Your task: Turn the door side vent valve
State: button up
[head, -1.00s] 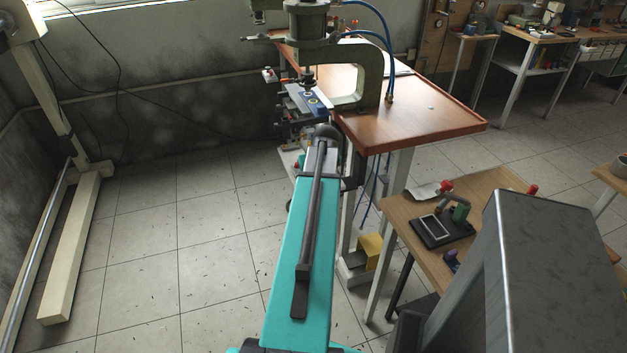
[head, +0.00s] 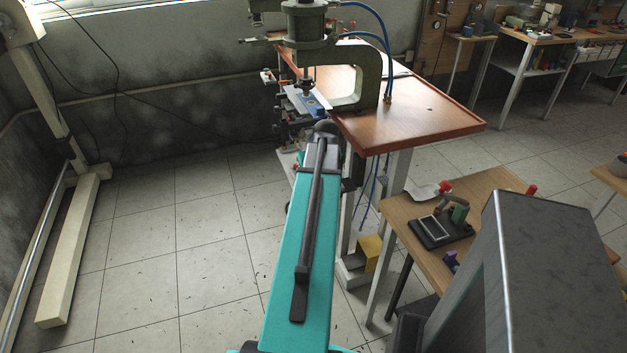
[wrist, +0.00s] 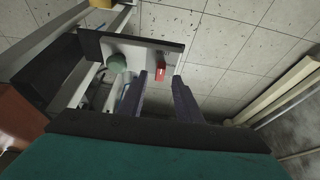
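In the wrist view, the two dark fingers of my gripper (wrist: 160,82) stand apart with a gap between them. A small red part (wrist: 161,72) shows in line with the gap, by the edge of a pale plate; I cannot tell its distance from the fingers, or whether it is the vent valve's handle. A green round part (wrist: 118,61) and a pale cylinder (wrist: 119,86) sit to the left of the fingers. In the head view, my arm hides my gripper and part of the equipment under the press (head: 308,45). No valve is clearly identifiable there.
The press stands on a reddish-brown table (head: 420,115) with blue hoses. A wooden bench (head: 405,210) with a small device is at the right. A pale beam frame (head: 68,250) stands at the left. The tiled floor (head: 190,240) between is clear.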

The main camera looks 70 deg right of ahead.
jog(key=b+v, duration=0.1)
jog(key=v, duration=1)
jog(key=shift+s+f, duration=0.1)
dwell(0.5)
